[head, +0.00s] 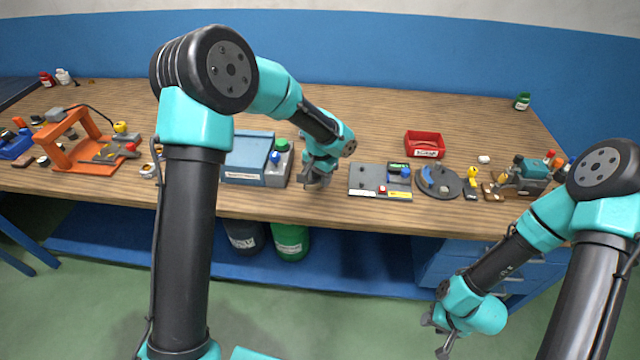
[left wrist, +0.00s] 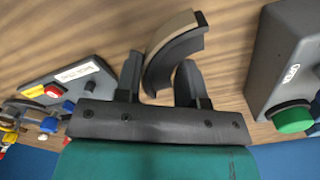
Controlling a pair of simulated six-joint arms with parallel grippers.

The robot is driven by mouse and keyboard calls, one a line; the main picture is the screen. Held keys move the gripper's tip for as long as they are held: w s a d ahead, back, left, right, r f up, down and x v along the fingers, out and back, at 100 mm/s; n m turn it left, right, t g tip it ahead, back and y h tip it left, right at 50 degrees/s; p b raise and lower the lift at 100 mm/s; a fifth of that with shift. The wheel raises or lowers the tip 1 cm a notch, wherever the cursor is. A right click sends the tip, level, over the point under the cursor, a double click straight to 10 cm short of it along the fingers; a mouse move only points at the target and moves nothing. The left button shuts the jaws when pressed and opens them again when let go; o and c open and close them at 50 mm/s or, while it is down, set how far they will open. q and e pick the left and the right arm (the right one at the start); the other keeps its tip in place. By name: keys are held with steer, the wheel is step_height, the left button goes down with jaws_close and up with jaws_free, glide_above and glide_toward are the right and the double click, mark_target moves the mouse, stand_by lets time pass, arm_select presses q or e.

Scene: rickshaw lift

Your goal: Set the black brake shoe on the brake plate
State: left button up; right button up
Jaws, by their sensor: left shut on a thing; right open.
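My left gripper (head: 317,182) is low over the front of the wooden bench, between a grey box and a grey tool board. In the left wrist view, its fingers (left wrist: 160,85) are shut on the black brake shoe (left wrist: 172,58), a curved dark piece with a tan lining. The shoe's near end is between the fingers and its far end sticks out beyond them. In the head view the gripper hides most of the shoe. The brake plate (head: 449,191) is a dark round disc to the right, with a blue curved piece on it. My right gripper (head: 440,338) is open and empty in front of the bench.
The grey board (head: 367,182) stands between my left gripper and the plate. The grey box (head: 278,178) with a green knob is close on the left, beside a blue box (head: 246,160). A red bin (head: 425,145) sits behind the plate. The bench's back middle is clear.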

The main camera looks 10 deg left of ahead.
mark_target(320, 190)
arm_select(q)
steer(key=shift+w+a+f, duration=0.1)
steer(key=shift+w+f, duration=0.15)
steer(key=shift+f, duration=1.55)
steer(key=o, duration=1)
steer(key=shift+f, duration=0.15)
step_height(320, 190, up, 12)
steer(key=shift+r, duration=0.2)
steer(key=shift+f, duration=0.1)
